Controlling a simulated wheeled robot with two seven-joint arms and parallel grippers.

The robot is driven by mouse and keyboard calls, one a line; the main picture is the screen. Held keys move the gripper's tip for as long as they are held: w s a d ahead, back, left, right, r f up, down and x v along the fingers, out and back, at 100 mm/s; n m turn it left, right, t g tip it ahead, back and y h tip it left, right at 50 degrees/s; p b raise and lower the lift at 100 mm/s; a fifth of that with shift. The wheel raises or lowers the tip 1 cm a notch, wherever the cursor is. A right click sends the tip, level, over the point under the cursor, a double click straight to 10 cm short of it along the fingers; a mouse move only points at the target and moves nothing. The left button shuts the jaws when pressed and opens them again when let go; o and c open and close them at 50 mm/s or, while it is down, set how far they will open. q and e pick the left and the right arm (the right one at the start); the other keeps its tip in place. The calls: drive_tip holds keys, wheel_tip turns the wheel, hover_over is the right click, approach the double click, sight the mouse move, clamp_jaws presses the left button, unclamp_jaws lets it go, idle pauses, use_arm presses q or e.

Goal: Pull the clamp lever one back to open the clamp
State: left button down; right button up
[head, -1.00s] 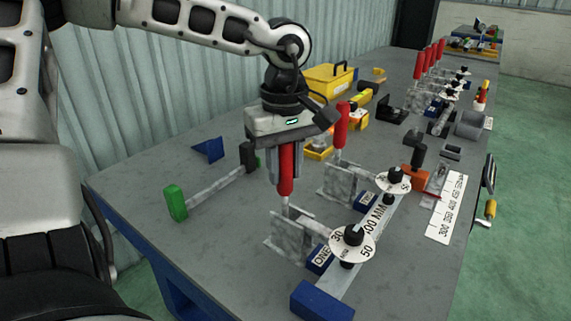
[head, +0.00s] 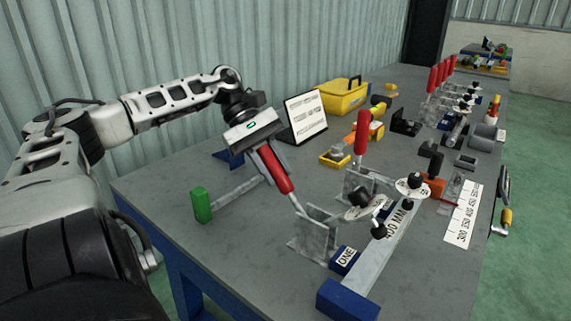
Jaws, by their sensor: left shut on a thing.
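My left gripper (head: 273,172) is shut on the red handle of clamp lever one (head: 282,182). The lever leans back toward the upper left, away from the bar. The grey bracket of clamp one (head: 318,228) stands on the table behind the blue block marked ONE (head: 345,260). Its pressing arm is raised, and its white dial (head: 364,206) is tilted, with the black tip clear of the flat metal bar (head: 372,264). The second clamp's red lever (head: 360,133) stands upright. My right gripper is not in view.
A green-ended clamp bar (head: 202,205) lies left of my gripper. A tilted tablet-like panel (head: 305,117) and a yellow toolbox (head: 343,95) stand behind. A white scale (head: 463,215) lies to the right. The table's front left is clear.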

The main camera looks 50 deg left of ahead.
use_arm(q)
drive_tip(key=shift+a+f+h+b, duration=0.6)
drive_tip(key=shift+f+h+b, duration=0.1)
drive_tip(key=shift+f, duration=0.05)
drive_tip(key=shift+s+a+f+t+h+b, duration=0.25)
drive_tip(key=shift+a+f+h+b, duration=0.2)
drive_tip(key=shift+h+b, duration=0.3)
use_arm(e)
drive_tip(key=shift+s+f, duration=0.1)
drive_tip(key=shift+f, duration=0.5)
use_arm(q)
drive_tip(key=c, duration=1.1)
unclamp_jaws()
drive_tip(key=shift+a, duration=0.1)
drive_tip(key=shift+c, duration=0.2)
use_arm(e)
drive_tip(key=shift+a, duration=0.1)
